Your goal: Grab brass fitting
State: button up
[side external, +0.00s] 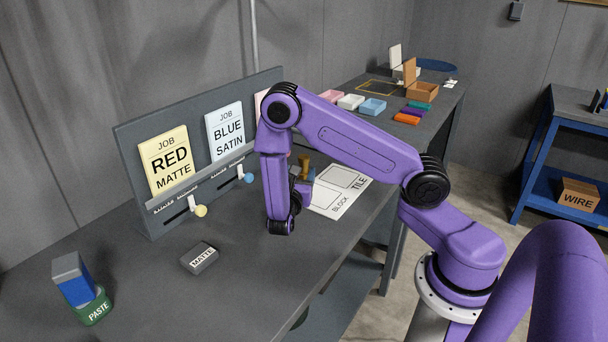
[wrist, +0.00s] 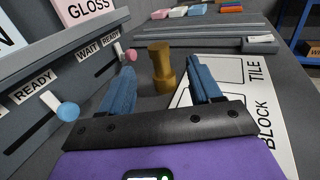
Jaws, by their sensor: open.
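The brass fitting (wrist: 162,68) stands upright on the grey bench in the wrist view. It is a yellow-brown stepped cylinder with a wide head and narrower neck. My gripper (wrist: 165,80) is open, with a blue padded finger on each side of the line to the fitting. The fitting appears just beyond and between the fingertips, and I see no contact. In the side view the fitting (side external: 304,166) shows partly behind my purple wrist, and my fingers are mostly hidden there.
A white sheet marked BLOCK and TILE (side external: 341,190) lies right of the fitting. The job board (side external: 132,140) with cards and slider knobs stands at left. Small coloured boxes (side external: 372,107) stand farther back.

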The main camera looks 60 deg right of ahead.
aim_at(303, 160)
jog(key=x, duration=0.9)
jog(key=shift+w+d+r, duration=0.1)
jog(key=shift+w, duration=0.1)
grip_shut()
